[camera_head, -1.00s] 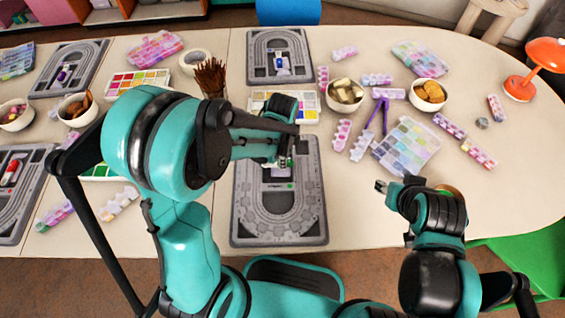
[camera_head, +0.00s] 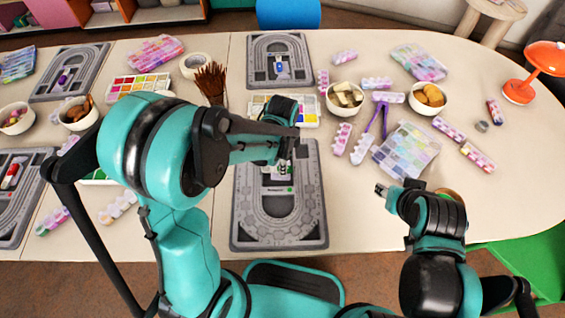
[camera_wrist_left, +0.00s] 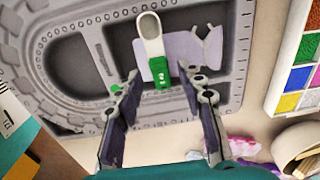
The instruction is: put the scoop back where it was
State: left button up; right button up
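A small scoop with a white bowl and a green handle (camera_wrist_left: 161,72) lies over the recessed middle of the grey bead board (camera_wrist_left: 75,65). A pale lavender shape (camera_wrist_left: 187,55) is beside and under it. In the head view the board (camera_head: 278,232) is at the front centre, and the scoop (camera_head: 283,169) is partly hidden by my left arm. My left gripper (camera_wrist_left: 158,80) is open, its fingertips apart on either side of the green handle end. My right gripper (camera_head: 381,189) is over the table right of the board; its finger gap is too small to judge.
A paint palette (camera_head: 306,118) and a jar of brown sticks (camera_head: 211,82) stand behind the board. Bowls (camera_head: 345,98), a pastel bead box (camera_head: 408,150) and purple tweezers (camera_head: 371,122) are to the right. The table front between board and right arm is clear.

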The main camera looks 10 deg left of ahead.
pick_arm(q)
notch_tip(320, 180, up, 10)
jog(key=p, duration=0.4)
jog(key=s+a+r+n+t, duration=0.6)
jog(key=s+r+n, duration=0.3)
jog(key=n, duration=0.5)
jog(key=shift+s+r+n+t, duration=0.15)
jog(key=shift+s+n+t, duration=0.25)
jog(key=shift+s, duration=0.45)
jog(key=shift+a, duration=0.1)
